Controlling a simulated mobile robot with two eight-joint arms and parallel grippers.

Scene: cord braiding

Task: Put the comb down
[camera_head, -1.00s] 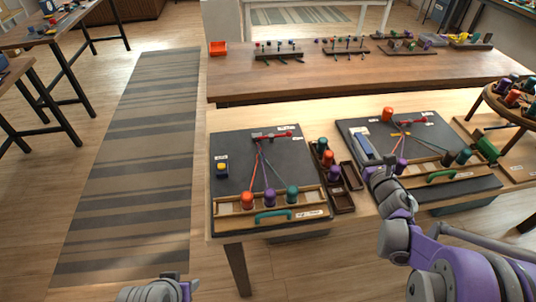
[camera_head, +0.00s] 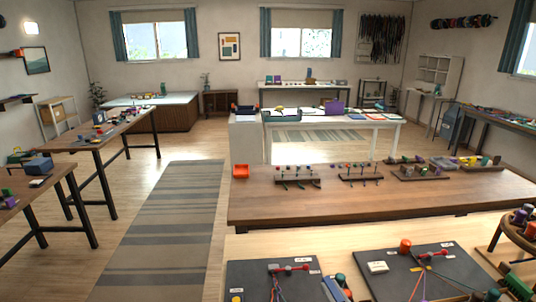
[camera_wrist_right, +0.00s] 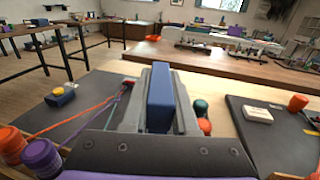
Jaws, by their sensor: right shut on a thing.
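The comb (camera_wrist_right: 159,98) shows as a dark blue bar in the right wrist view. My right gripper (camera_wrist_right: 160,72) is shut on it, with a grey finger along each side. The comb is held above the gap between the two dark boards, the left board (camera_wrist_right: 92,92) and the right board (camera_wrist_right: 285,140). In the head view a blue piece (camera_head: 330,290), likely the comb, shows at the bottom edge between the boards; the gripper there is mostly cut off. The comb's far end and teeth cannot be made out. My left gripper is out of view.
Red and purple cords run over the left board to an orange spool (camera_wrist_right: 10,143) and a purple spool (camera_wrist_right: 41,158). Green and orange spools stand just right of the gripper. A cream block (camera_wrist_right: 257,114) lies on the right board. A wooden table (camera_head: 375,195) stands beyond.

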